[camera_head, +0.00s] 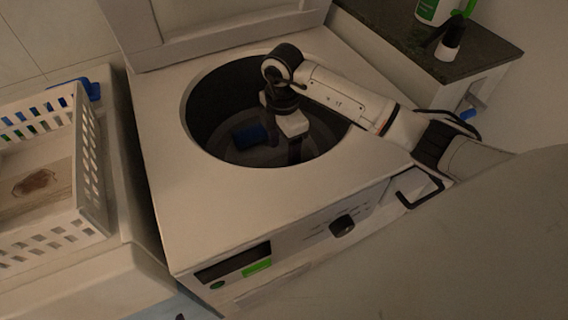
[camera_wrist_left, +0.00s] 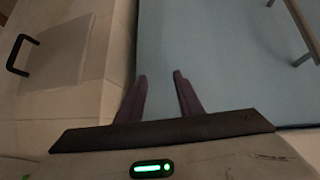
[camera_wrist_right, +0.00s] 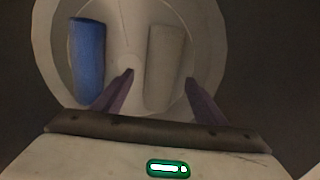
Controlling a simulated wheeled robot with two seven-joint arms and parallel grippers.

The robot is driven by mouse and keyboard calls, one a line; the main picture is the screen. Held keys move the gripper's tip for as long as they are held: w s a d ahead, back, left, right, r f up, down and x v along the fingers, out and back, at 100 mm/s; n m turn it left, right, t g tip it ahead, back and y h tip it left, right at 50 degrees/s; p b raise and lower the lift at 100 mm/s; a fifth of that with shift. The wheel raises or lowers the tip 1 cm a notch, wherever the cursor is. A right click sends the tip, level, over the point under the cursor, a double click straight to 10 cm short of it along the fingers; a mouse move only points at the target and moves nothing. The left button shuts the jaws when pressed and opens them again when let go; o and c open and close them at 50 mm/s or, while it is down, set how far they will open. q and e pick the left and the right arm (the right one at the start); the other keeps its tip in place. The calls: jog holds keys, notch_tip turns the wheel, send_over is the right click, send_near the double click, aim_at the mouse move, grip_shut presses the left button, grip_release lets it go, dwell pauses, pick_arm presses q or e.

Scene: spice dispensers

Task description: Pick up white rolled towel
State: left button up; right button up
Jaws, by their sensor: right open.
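The white rolled towel (camera_wrist_right: 165,55) lies at the bottom of the washer drum in the right wrist view, to the right of a blue roll (camera_wrist_right: 87,55). My right gripper (camera_wrist_right: 160,77) is open inside the drum, and the white roll shows between and beyond its fingertips. I cannot see any touch. In the head view my right gripper (camera_head: 282,150) reaches down into the drum, and the blue roll (camera_head: 249,135) shows to its left; the white roll is not clearly seen there. My left gripper (camera_wrist_left: 158,75) is open and empty over a blue-grey surface.
The top-loading washer (camera_head: 160,130) has a round opening whose rim surrounds my right arm. A white slotted basket (camera_head: 95,165) stands at left. A dark counter (camera_head: 400,45) with bottles (camera_head: 449,40) is at the upper right.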

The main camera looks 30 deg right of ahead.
aim_at(284, 158)
notch_tip(284, 158, down, 5)
jog(key=shift+d+r, duration=0.15)
jog(key=c, duration=1.2)
jog(key=shift+o, duration=0.2)
jog(key=shift+r, duration=0.15)
